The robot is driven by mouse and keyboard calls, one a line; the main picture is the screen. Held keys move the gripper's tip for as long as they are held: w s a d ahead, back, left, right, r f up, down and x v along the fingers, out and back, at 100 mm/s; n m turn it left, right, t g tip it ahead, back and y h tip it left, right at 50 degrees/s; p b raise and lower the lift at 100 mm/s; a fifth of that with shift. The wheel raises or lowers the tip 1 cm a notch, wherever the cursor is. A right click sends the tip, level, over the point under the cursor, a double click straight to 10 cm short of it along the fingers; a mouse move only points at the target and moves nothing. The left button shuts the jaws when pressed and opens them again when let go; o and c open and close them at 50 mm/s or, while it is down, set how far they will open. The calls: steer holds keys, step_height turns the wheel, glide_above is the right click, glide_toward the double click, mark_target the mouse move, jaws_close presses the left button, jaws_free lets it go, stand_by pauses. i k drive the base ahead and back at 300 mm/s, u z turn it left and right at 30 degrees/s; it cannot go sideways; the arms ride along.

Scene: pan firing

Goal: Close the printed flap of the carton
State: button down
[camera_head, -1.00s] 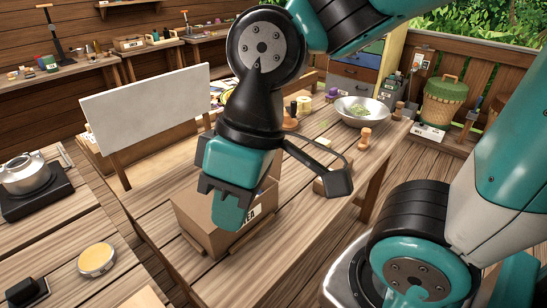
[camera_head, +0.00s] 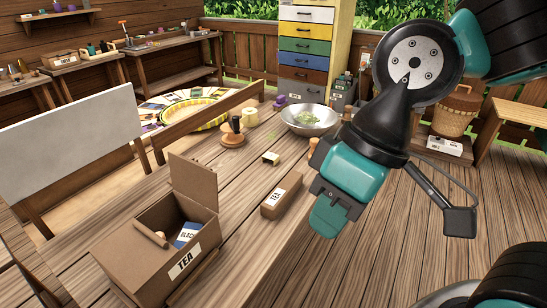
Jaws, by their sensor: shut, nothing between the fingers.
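The brown carton (camera_head: 128,270) marked TEA stands on the wooden table at the lower left. Its top is open, and one plain-looking flap (camera_head: 196,181) stands upright at its far right side. I see no print on the flap's visible face. A blue packet marked BLACK (camera_head: 187,234) and a pale wooden roll (camera_head: 151,236) show in its opening. My gripper (camera_head: 328,218) is shut and empty, to the right of the carton and clear of it, with its fingers pointing down.
A small long labelled box (camera_head: 281,196) lies on the table between the carton and my gripper. A white board (camera_head: 70,155) stands at left.

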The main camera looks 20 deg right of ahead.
mark_target(194, 180)
steer(key=z, duration=1.3)
steer(key=i, duration=3.1)
steer(key=u, duration=4.15)
